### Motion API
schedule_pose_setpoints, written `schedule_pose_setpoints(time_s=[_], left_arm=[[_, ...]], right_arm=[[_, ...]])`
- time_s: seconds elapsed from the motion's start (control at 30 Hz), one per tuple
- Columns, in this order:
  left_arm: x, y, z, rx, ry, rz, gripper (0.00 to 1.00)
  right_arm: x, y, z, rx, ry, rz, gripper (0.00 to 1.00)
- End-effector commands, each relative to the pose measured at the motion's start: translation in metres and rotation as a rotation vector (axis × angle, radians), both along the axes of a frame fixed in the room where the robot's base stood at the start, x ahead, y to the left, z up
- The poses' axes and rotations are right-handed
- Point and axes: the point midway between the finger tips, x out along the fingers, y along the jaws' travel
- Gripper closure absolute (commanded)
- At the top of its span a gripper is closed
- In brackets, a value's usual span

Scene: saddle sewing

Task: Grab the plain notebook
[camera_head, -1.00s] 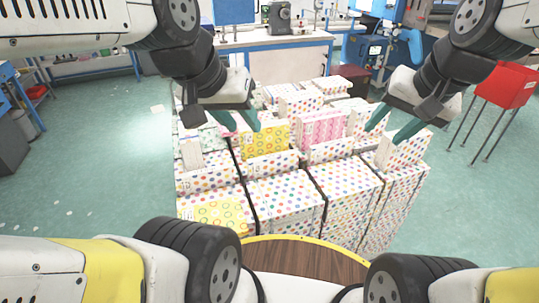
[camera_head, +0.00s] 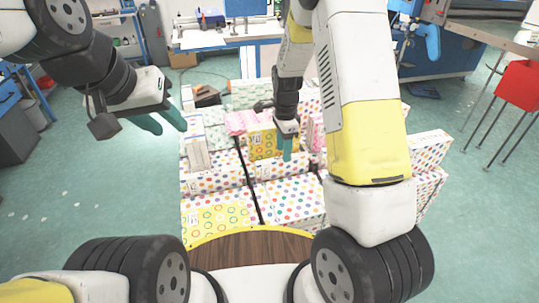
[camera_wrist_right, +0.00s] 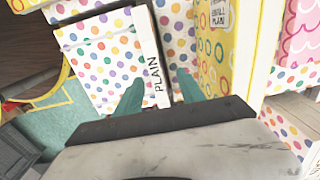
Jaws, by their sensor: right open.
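A polka-dot notebook or box in the right wrist view has a white spine reading "PLAIN" (camera_wrist_right: 152,62). My right gripper (camera_wrist_right: 159,92) is open, its teal fingers on either side of the lower end of that spine; contact cannot be told. In the head view, my right gripper (camera_head: 287,153) points down in front of an upright yellow notebook with coloured circles (camera_head: 262,143). This yellow notebook (camera_wrist_right: 234,50) is right of the fingers in the wrist view and bears a label that seems to include "PLAIN". My left gripper (camera_head: 172,128) is open and empty, left of the stacks.
Polka-dot boxes (camera_head: 290,200) fill the middle, with pink (camera_head: 240,121) and other patterned items behind. A flat yellow pack (camera_head: 218,217) lies at the front left. My right arm hides much of the right side. A red stand (camera_head: 520,85) is far right; green floor is free at left.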

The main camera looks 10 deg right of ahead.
Motion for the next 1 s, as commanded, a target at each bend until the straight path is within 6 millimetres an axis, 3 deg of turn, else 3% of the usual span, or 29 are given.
schedule_pose_setpoints(time_s=[0.5,0.8,0.83,1.0], left_arm=[[0.0,0.0,0.0,0.0,0.0,0.0,0.64],[0.0,0.0,0.0,0.0,0.0,0.0,0.64],[0.0,0.0,0.0,0.0,0.0,0.0,0.64],[0.0,0.0,0.0,0.0,0.0,0.0,0.64]], right_arm=[[-0.006,0.003,-0.067,0.001,0.002,0.0,0.54],[-0.006,0.004,-0.072,0.001,0.0,0.002,0.54],[-0.006,0.003,-0.072,0.001,0.0,0.002,0.56],[-0.006,0.003,-0.072,0.001,0.0,0.002,0.89]])
